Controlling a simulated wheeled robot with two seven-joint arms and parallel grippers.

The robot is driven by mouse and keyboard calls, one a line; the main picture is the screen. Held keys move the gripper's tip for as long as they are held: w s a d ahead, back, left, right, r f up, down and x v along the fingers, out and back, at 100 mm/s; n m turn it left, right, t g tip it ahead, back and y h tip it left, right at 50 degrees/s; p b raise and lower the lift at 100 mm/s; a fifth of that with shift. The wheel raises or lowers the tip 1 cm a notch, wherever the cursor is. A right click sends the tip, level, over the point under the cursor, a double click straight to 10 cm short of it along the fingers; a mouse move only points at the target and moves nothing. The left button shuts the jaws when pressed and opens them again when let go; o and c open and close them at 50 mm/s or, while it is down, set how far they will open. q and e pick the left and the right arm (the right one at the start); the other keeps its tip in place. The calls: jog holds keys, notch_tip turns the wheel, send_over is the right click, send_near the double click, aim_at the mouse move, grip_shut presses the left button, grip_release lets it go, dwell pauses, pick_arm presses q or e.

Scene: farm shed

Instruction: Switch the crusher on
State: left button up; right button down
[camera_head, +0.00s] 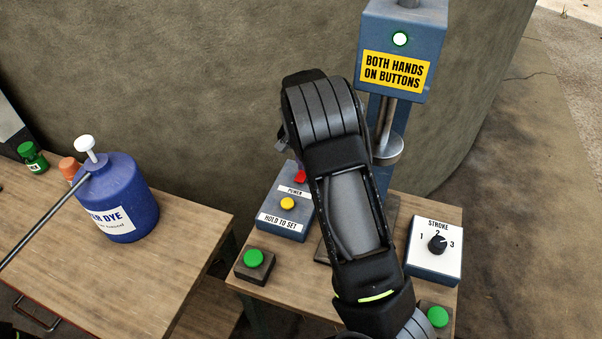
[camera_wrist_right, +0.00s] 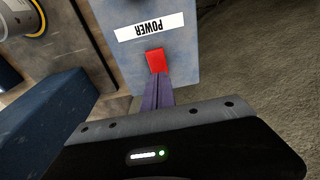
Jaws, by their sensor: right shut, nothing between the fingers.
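The switch also shows in the right wrist view (camera_wrist_right: 155,60), under the POWER label. My right gripper (camera_wrist_right: 158,80) is shut and empty, its fingertips at the switch's edge; I cannot tell whether they press it. My left gripper is not in view.
The box also has a yellow HOLD TO SET button (camera_head: 288,203). Green buttons (camera_head: 254,259) (camera_head: 438,316) sit at the stand's front corners. A STROKE dial box (camera_head: 434,262) stands right. A blue dye jug (camera_head: 118,199) stands on the left table. A curved wall rises behind.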

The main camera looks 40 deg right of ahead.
notch_tip(320, 180, up, 4)
jog(key=shift+f+p, duration=0.25)
jog(key=shift+p, duration=0.7)
jog(key=shift+w+r, duration=0.1)
jog(key=shift+r, duration=0.85)
jog(key=shift+f, duration=0.1)
